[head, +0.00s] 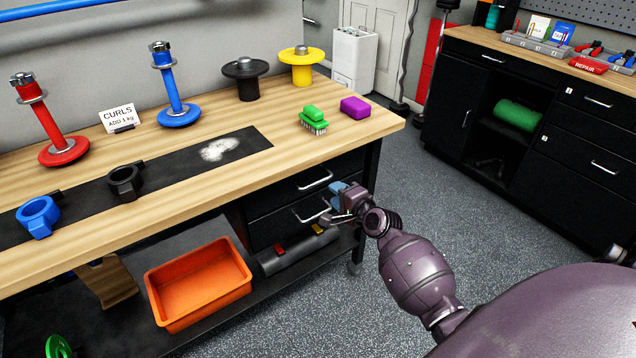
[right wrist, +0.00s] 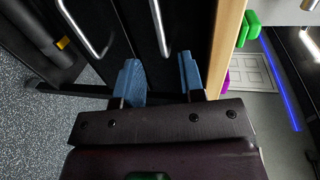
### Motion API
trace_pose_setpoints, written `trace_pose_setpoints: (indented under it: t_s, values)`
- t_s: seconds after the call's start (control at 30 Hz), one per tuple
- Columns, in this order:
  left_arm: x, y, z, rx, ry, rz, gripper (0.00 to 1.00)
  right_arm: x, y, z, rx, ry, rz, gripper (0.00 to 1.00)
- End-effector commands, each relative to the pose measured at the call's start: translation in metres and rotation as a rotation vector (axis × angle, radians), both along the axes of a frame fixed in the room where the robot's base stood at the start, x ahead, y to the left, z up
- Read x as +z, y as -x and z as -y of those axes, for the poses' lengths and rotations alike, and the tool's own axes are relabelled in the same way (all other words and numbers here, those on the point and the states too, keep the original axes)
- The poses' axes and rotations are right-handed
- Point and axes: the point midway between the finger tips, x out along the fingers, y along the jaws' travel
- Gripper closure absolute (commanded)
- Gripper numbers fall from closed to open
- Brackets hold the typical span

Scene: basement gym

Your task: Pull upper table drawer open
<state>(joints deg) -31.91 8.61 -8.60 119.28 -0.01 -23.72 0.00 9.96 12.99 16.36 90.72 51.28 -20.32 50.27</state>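The black upper drawer (head: 285,190) sits under the right end of the wooden workbench (head: 385,124) and looks shut. Its silver bar handle (head: 316,181) also shows in the right wrist view (right wrist: 160,28). The lower drawer (head: 272,229) has a like handle (head: 308,214), seen at left in the wrist view (right wrist: 84,30). My right gripper (head: 338,192) is in front of the drawers. Its blue fingers (right wrist: 160,74) are open and empty, apart on either side of the upper handle's line, with the handle ahead of the tips. My left gripper is out of view.
An orange bin (head: 198,285) and a dark grey cylinder (head: 296,254) lie on the lower shelf. A green brush (head: 313,118) and purple block (head: 355,107) lie on the bench top. Speckled floor (head: 440,190) is clear toward the black cabinet (head: 562,140).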

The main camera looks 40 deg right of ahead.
Motion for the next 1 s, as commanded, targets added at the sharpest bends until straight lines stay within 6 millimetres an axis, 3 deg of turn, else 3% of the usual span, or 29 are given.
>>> trace_pose_setpoints:
  t_s: [0.5,0.7,1.0]
  values:
    - [-0.018,0.001,0.002,-0.005,0.002,-0.021,0.57,-0.020,-0.075,0.000,0.001,0.004,-0.005,0.64]
    - [-0.020,0.000,0.002,-0.006,0.002,-0.023,0.57,-0.021,-0.088,0.000,0.001,0.004,-0.003,0.64]
    - [-0.016,-0.003,0.002,-0.009,-0.001,-0.012,0.57,-0.019,-0.090,0.000,0.000,0.005,-0.001,0.64]
